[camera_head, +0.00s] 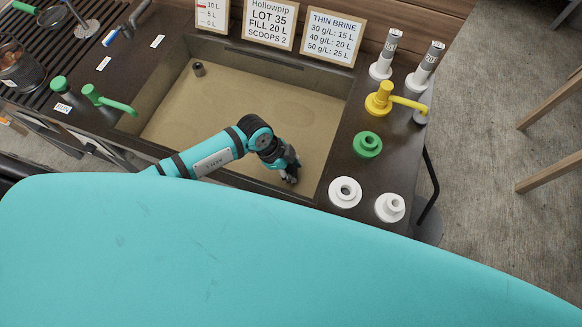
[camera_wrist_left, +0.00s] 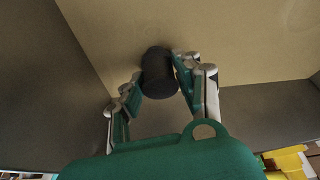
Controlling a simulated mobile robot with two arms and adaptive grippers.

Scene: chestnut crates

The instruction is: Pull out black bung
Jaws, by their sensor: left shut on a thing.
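The black bung (camera_wrist_left: 159,73) is a dark short cylinder, seen in the left wrist view between the fingers of my left gripper (camera_wrist_left: 156,84). The gripper is shut on its sides. In the head view my left gripper (camera_head: 290,175) is low inside the basin (camera_head: 334,127), near its front right corner, and hides the bung. I cannot tell whether the bung sits in the basin floor or is clear of it. My right gripper is not in view.
A small dark cylinder (camera_head: 198,68) stands at the basin's back left. On the right ledge are a yellow tap (camera_head: 379,101), a green ring fitting (camera_head: 367,145) and white fittings (camera_head: 345,191). A green tap (camera_head: 105,100) is on the left. Sign cards (camera_head: 269,22) stand behind.

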